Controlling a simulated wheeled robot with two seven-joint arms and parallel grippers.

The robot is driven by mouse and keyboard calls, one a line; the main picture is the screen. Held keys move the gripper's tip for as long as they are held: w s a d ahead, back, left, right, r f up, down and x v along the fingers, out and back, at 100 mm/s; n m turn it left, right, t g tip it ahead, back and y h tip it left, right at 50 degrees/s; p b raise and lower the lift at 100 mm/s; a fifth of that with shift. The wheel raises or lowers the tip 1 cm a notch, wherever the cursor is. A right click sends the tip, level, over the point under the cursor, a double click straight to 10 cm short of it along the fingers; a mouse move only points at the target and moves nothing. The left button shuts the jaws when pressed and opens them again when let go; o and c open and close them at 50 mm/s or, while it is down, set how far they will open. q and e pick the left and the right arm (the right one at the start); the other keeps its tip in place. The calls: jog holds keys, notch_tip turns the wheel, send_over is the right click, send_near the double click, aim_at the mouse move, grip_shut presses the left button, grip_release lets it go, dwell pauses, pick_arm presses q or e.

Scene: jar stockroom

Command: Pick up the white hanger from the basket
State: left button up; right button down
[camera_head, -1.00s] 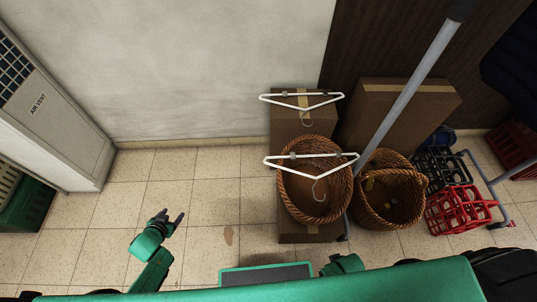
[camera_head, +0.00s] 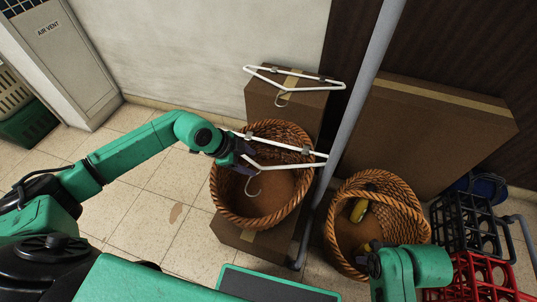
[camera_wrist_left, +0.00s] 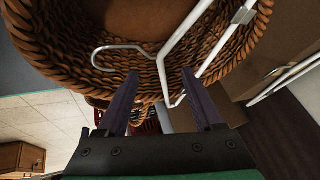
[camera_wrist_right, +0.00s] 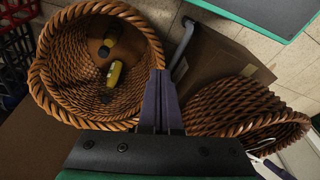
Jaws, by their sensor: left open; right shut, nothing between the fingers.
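A white hanger (camera_head: 290,167) lies across the round wicker basket (camera_head: 222,196), its hook hanging over the opening. My left gripper (camera_head: 243,158) is at the hanger's left part, over the basket. In the left wrist view my left gripper (camera_wrist_left: 160,75) is open, with the white hanger (camera_wrist_left: 165,55) showing between and beyond its fingers. I cannot tell whether they touch. The arm hides the hanger's left part in the head view. My right gripper (camera_wrist_right: 158,80) is shut and empty, near a second wicker basket (camera_wrist_right: 60,112); in the head view it is mostly hidden.
Another white hanger (camera_head: 305,90) rests on a cardboard box (camera_head: 262,108) behind the basket. A grey pole (camera_head: 350,115) rises between the two baskets. The right basket holds a yellow-handled item (camera_head: 358,210). Crates (camera_head: 470,230) stand at right. Floor at left is clear.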

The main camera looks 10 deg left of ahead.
aim_at(261, 168)
pick_arm(q)
jog(key=b+x, duration=0.2)
jog(key=x, duration=0.3)
jog(key=shift+s, duration=0.15)
jog(key=shift+d+f, duration=0.1)
jog(key=shift+f, duration=0.05)
grip_shut()
pick_arm(e)
jog(key=w+a+f+t+y, duration=0.1)
jog(key=w+a+f+t, duration=0.1)
jog(key=w+a+f, duration=0.1)
jog(key=shift+w+a+f+t+y, duration=0.35)
jog(key=shift+a+f, duration=0.2)
jog(key=shift+a, duration=0.4)
